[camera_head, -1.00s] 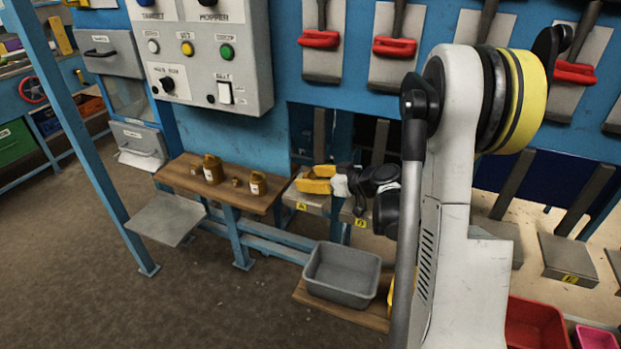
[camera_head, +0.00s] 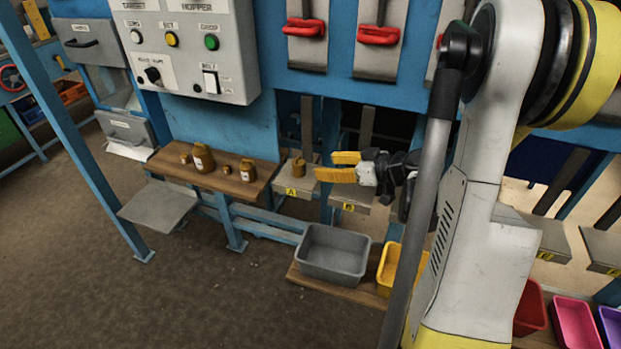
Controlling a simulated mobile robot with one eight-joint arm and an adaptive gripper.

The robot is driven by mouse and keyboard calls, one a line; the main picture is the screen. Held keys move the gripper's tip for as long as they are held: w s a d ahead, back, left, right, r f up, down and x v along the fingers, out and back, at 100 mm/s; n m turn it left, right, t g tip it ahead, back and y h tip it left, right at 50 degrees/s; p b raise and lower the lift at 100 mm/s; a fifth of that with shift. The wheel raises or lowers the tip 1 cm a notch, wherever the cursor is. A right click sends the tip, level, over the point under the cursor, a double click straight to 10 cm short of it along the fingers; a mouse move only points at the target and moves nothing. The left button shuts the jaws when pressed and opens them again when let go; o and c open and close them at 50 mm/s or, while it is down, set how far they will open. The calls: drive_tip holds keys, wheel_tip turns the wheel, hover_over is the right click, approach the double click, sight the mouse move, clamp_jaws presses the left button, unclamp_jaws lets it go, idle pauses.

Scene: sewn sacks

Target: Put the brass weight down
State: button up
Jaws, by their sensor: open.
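A small brass weight (camera_head: 298,167) stands upright on the grey plate (camera_head: 291,186) with the yellow "A" label. My gripper (camera_head: 325,166) has yellow fingers spread apart with an empty gap between them. It is just right of the weight, fingers pointing left toward it, and appears clear of it. Several other brass weights of different sizes, including a large one (camera_head: 203,157), stand on the wooden shelf (camera_head: 215,180) to the left.
A second labelled plate (camera_head: 351,196) lies below my gripper. A grey bin (camera_head: 333,254) and a yellow bin (camera_head: 388,268) sit on a low board below. A blue post (camera_head: 85,135) and a control box (camera_head: 190,45) are at left.

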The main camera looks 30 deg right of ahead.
drive_tip(key=s+a+r+m+g+h, duration=0.1)
drive_tip(key=s+a+r+g, duration=0.1)
drive_tip(key=a, duration=0.5)
drive_tip(key=s+a+r+m+g, duration=0.1)
drive_tip(key=s+a+r+g, duration=0.1)
drive_tip(key=a, duration=0.5)
drive_tip(key=s+a+r+m+h, duration=0.1)
drive_tip(key=s+a+h, duration=0.1)
drive_tip(key=s, duration=0.4)
drive_tip(key=s+a+r+m+g+h, duration=0.1)
drive_tip(key=s+a+h, duration=0.1)
drive_tip(key=s+a, duration=0.3)
drive_tip(key=shift+s+a+r, duration=0.3)
drive_tip(key=shift+s, duration=0.7)
drive_tip(key=shift+o, duration=0.9)
